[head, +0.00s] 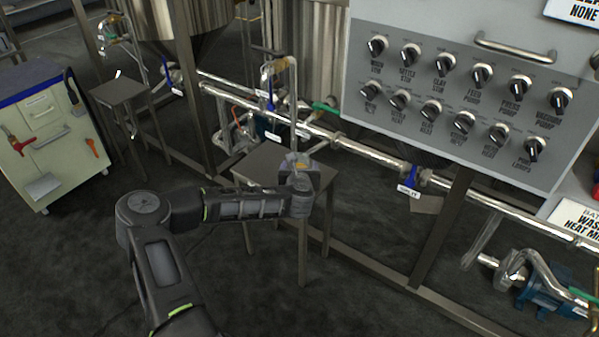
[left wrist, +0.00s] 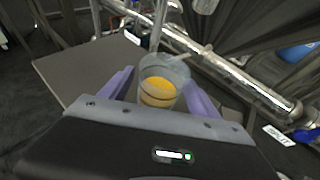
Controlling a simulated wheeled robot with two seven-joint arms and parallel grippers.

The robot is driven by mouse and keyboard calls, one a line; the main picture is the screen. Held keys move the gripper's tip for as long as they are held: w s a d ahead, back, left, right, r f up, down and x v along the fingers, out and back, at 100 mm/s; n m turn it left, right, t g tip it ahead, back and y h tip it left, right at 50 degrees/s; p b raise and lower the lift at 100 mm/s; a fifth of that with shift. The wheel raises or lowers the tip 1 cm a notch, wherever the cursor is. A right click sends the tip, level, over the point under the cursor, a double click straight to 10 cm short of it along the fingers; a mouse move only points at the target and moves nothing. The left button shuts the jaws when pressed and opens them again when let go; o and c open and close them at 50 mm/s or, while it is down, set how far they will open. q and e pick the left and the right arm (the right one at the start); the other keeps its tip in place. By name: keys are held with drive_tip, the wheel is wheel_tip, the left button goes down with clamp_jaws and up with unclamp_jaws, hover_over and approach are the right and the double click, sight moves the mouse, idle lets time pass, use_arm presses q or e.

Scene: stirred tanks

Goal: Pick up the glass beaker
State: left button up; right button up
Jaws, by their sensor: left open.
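The glass beaker (left wrist: 163,73) shows in the left wrist view as a clear cup with orange-yellow contents. It stands upright on a small grey metal stand (left wrist: 82,68). The fingers of my left gripper (left wrist: 160,88) are open, one on each side of the beaker; I cannot tell whether they touch it. In the head view the beaker (head: 299,163) is a small bit of glass and yellow just past my left gripper (head: 298,174), largely hidden by it. The stand's top (head: 262,163) reaches out to the left of the gripper. My right gripper is in neither view.
A thin metal pipe (head: 293,105) comes down just behind the beaker. Horizontal steel pipes (head: 365,151) run behind the stand. A grey control panel (head: 470,85) with several knobs fills the upper right. A white tool cabinet (head: 50,150) stands at left. Open dark floor lies in front.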

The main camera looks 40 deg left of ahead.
use_arm(q)
drive_tip(key=x, duration=0.2)
drive_tip(key=shift+w+a+f, duration=0.1)
drive_tip(key=shift+w, duration=0.1)
drive_tip(key=shift+c, duration=0.2)
drive_tip(key=c, duration=1.5)
